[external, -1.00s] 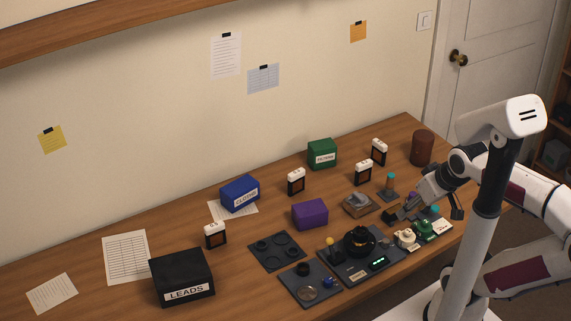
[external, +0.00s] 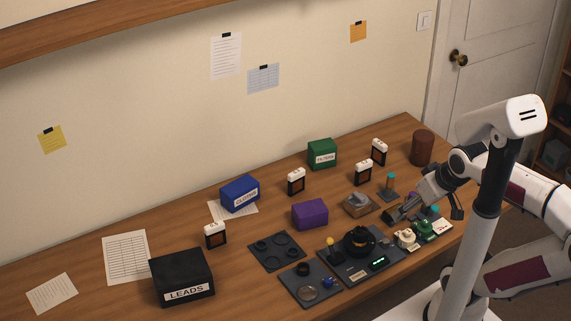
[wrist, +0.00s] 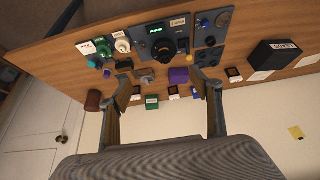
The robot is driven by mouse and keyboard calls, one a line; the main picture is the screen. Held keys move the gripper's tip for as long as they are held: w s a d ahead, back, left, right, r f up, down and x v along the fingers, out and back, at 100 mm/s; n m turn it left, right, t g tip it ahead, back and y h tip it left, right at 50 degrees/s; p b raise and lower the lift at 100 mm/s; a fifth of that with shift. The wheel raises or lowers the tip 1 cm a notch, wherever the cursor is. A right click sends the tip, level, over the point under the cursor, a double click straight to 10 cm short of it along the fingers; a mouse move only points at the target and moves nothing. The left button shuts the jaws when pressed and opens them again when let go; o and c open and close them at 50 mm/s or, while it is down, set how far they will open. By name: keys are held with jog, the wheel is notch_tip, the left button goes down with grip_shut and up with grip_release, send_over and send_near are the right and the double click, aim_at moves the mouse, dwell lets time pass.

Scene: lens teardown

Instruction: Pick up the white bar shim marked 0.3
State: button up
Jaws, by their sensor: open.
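Several small dark stands each carry a white bar on top: one at the left (external: 215,229), one in the middle (external: 296,176), one to its right (external: 363,163) and one at the far right (external: 379,146). Their markings are too small to read, so I cannot tell which bar is 0.3. In the wrist view, stands show between and beyond the fingers, one at the right (wrist: 233,74). My gripper (external: 397,214) is above the right part of the bench, apart from the bars. In the wrist view my gripper (wrist: 164,80) is open and empty.
A lens station (external: 360,245) and green and white knobbed devices (external: 424,230) stand near the front edge. A purple block (external: 310,214), blue box (external: 240,193), green box (external: 322,154), black leads box (external: 182,277) and brown cylinder (external: 422,148) stand around the bars.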

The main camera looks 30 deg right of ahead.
jog(key=shift+w, duration=0.15)
jog(key=w+d+f+t, duration=0.1)
jog(key=w+f+t, duration=0.1)
jog(key=w, duration=1.1)
jog(key=w+f+t, duration=0.2)
jog(key=w+f, duration=0.1)
jog(key=w, duration=0.9)
jog(key=n+t+y, duration=0.1)
jog(key=t+y, duration=0.1)
jog(key=t, duration=0.2)
send_near(296, 178)
jog(key=shift+w+d+f, duration=0.2)
jog(key=shift+d+f, duration=0.05)
jog(key=shift+f, duration=0.2)
jog(key=shift+w, duration=0.1)
jog(key=shift+x, duration=1.15)
